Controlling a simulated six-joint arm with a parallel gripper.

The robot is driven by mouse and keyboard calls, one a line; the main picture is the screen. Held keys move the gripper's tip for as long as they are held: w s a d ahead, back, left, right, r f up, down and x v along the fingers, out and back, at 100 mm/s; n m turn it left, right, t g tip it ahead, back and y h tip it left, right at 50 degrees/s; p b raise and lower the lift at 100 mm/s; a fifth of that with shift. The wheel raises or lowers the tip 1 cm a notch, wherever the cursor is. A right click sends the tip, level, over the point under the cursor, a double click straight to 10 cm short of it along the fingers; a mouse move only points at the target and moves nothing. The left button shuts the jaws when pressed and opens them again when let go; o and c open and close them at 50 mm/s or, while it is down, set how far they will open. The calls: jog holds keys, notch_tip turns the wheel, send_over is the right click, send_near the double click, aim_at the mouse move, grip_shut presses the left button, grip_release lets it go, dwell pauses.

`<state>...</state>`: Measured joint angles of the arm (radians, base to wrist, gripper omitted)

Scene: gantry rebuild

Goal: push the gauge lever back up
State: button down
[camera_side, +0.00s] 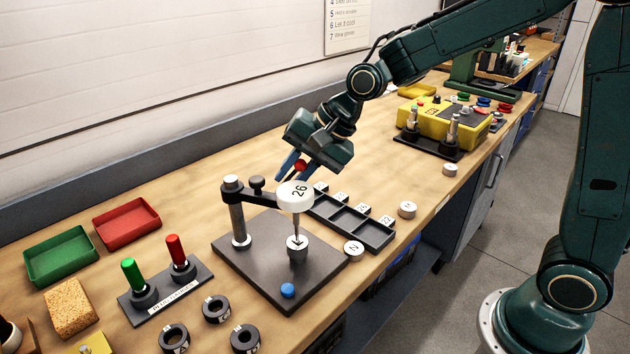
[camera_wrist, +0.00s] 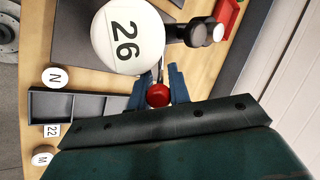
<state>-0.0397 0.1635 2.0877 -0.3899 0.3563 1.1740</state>
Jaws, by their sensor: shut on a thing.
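The gauge (camera_side: 295,194) is a round white dial reading 26, held on an arm from a metal post over a dark base plate (camera_side: 262,280). Its stem points down at a small round metal part (camera_side: 297,244) on the plate. The dial also shows large in the wrist view (camera_wrist: 127,36). The lever's red knob (camera_side: 300,166) is behind the dial in the side view. My gripper (camera_wrist: 158,86) has its blue fingers on either side of the red knob and is shut on it. The lever's rod is mostly hidden by the dial and fingers.
A dark compartment tray (camera_side: 352,222) lies just right of the gauge, with white lettered discs near it, one being N (camera_side: 354,248). A blue button (camera_side: 288,290) is on the plate's front. Green (camera_side: 62,257) and red (camera_side: 127,223) trays stand at left, near handled pegs (camera_side: 165,285).

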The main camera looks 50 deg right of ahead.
jog(key=shift+w+a+r+g+h, duration=0.15)
jog(key=shift+w+g+h, duration=0.15)
jog(key=shift+g, duration=0.45)
jog(key=shift+w+a+r+g+h, duration=0.1)
jog(key=shift+w+r+g+h, duration=0.15)
jog(key=shift+g, duration=0.5)
jog(key=shift+w+a+m+g+h, duration=0.2)
jog(key=shift+g+h, duration=0.25)
jog(key=shift+g, duration=0.4)
jog(key=shift+w+a+m+g+h, duration=0.1)
jog(key=shift+w+g+h, duration=0.25)
jog(key=shift+g, duration=0.5)
jog(key=c, duration=1.4)
grip_release()
jog(key=shift+s+d+t, duration=0.15)
jog(key=shift+s+t, duration=0.05)
jog(key=shift+t, duration=0.1)
